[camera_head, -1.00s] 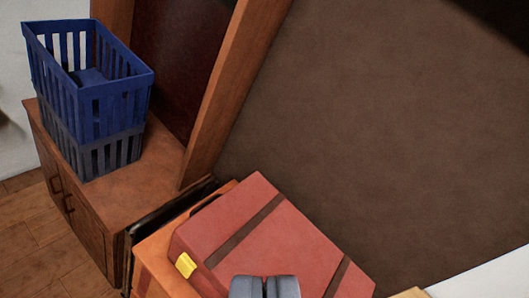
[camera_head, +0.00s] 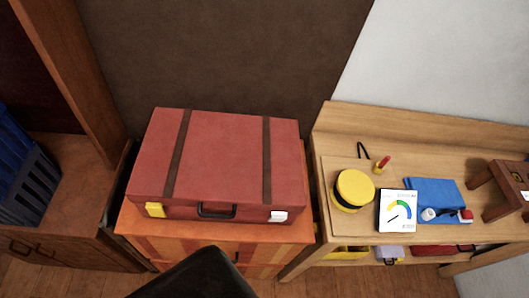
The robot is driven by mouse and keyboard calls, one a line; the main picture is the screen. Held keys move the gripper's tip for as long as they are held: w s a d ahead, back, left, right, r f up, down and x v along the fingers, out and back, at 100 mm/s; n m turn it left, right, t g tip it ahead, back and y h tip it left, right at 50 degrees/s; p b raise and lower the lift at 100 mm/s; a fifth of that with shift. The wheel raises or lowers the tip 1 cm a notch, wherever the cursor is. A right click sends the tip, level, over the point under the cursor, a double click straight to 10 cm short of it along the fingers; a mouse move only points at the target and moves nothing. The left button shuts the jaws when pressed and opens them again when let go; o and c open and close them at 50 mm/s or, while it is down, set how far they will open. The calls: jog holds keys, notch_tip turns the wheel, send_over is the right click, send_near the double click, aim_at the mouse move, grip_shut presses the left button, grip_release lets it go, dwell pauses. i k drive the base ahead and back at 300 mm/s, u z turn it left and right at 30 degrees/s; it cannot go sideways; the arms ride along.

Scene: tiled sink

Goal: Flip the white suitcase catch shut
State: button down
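A red suitcase (camera_head: 222,160) with two dark straps and a black handle (camera_head: 216,211) lies flat with its lid down. The white catch (camera_head: 278,216) is at the right end of its front edge. The yellow catch (camera_head: 155,210) is at the left end. Both are too small for me to tell whether they are flipped open or shut. A dark part, likely of my own arm, rises from the bottom edge in front of the suitcase, apart from the white catch in the picture. My gripper's fingers do not show.
The suitcase rests on an orange striped chest (camera_head: 180,248). A blue basket (camera_head: 25,180) is at far left.

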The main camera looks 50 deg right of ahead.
aim_at(277, 218)
jog(key=u, duration=0.7)
jog(key=k, duration=1.6)
jog(key=z, duration=0.95)
